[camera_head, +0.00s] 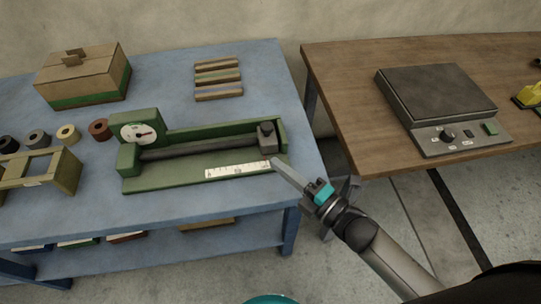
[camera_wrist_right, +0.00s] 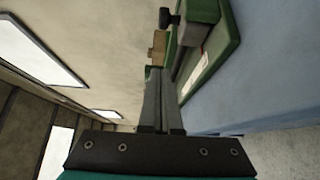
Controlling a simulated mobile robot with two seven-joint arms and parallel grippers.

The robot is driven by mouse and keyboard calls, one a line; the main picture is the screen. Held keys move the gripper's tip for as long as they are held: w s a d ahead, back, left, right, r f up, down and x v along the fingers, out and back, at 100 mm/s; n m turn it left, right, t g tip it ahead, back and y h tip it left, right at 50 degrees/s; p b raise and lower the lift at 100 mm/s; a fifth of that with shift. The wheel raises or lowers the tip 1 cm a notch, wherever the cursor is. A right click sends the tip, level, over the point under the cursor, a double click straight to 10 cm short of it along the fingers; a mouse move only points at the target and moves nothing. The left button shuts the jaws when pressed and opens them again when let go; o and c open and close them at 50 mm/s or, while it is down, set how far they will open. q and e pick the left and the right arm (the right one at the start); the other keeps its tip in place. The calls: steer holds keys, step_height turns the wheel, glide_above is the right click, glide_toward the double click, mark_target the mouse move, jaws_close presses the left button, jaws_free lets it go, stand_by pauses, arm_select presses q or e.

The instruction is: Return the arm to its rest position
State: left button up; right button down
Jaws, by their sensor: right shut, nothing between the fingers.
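My right arm (camera_head: 385,255) reaches in from the lower right in the head view. Its gripper (camera_head: 277,165) is at the right end of the green machine (camera_head: 190,177) on the blue table, by the table's right edge. In the right wrist view the two fingers of my right gripper (camera_wrist_right: 158,75) lie side by side, shut, with nothing between them. The green machine (camera_wrist_right: 218,55) shows beside the fingertips there. I cannot tell whether the fingers touch it. My left gripper is not in view.
The blue table (camera_head: 265,75) holds a box with a green base (camera_head: 85,75), several small rolls (camera_head: 68,134), stacked strips (camera_head: 218,78) and a wooden rack (camera_head: 60,172). A brown table (camera_head: 345,100) with a grey hotplate-like device (camera_head: 440,95) stands to the right. A floor gap separates the tables.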

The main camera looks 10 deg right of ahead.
steer(key=shift+s+d, duration=0.1)
steer(key=shift+s, duration=0.15)
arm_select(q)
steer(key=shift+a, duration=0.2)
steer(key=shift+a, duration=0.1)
